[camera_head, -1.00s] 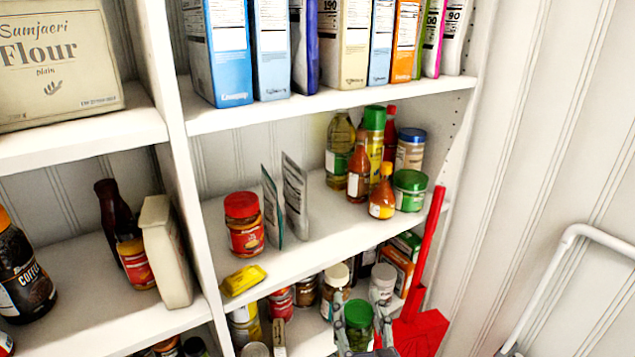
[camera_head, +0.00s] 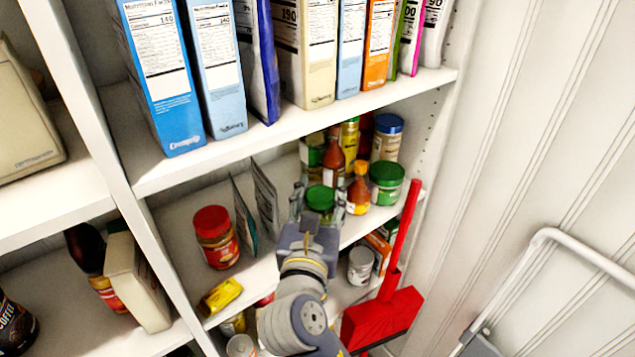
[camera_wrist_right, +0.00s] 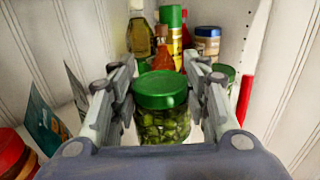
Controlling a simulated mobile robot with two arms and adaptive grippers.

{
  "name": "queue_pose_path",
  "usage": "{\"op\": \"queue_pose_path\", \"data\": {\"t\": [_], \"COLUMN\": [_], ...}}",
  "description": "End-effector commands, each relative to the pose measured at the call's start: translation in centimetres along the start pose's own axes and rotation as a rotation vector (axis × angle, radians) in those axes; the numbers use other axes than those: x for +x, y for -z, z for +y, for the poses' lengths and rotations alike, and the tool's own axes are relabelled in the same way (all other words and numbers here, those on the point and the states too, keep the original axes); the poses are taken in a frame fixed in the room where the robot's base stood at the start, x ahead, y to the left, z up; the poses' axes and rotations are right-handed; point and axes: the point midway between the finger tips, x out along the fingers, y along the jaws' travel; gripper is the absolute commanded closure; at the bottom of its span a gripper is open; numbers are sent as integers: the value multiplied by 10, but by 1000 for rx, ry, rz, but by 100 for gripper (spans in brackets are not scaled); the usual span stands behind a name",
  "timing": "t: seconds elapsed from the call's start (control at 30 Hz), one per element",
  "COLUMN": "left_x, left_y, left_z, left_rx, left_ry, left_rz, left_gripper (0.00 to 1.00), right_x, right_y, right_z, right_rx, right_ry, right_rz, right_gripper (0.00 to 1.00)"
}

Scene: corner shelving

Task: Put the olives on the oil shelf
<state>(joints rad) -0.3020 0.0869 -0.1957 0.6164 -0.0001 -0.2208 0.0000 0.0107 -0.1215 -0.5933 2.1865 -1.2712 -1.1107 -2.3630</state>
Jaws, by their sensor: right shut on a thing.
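The olives are a glass jar with a green lid (camera_wrist_right: 160,90) and green contents, in the right wrist view. My right gripper (camera_wrist_right: 162,105) is shut on this jar, one finger on each side. In the head view the jar's green lid (camera_head: 320,198) shows between the fingers of my right gripper (camera_head: 318,207), at the front of the middle shelf (camera_head: 190,208). I cannot tell whether the jar touches the shelf. My left gripper is not in view.
Another green-lidded jar (camera_head: 386,182) and a blue-lidded jar (camera_head: 387,138) stand to the right. Two thin packets (camera_head: 266,203) stand to the left, near a red-lidded jar (camera_head: 215,236). Boxes (camera_head: 160,80) fill the shelf above.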

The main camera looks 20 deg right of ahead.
Motion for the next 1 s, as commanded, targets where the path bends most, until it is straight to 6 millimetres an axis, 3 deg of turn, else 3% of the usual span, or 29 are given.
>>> {"op": "queue_pose_path", "data": {"t": [0.13, 0.2, 0.4, 0.67, 1.0], "left_x": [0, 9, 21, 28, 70], "left_y": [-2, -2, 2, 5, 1], "left_z": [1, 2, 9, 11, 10], "left_rx": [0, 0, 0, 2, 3], "left_ry": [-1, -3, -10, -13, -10], "left_rz": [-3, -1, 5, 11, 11], "left_gripper": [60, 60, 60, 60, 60], "right_x": [40, 57, 86, 90, 90], "right_y": [1, 6, 8, 13, 41], "right_z": [3, 5, 8, 8, 8], "right_rx": [1, 2, 3, 3, 4], "right_ry": [2, 1, -1, -1, -2], "right_rz": [-5, -7, -4, -3, -4], "right_gripper": [100, 100, 100, 100, 100]}}
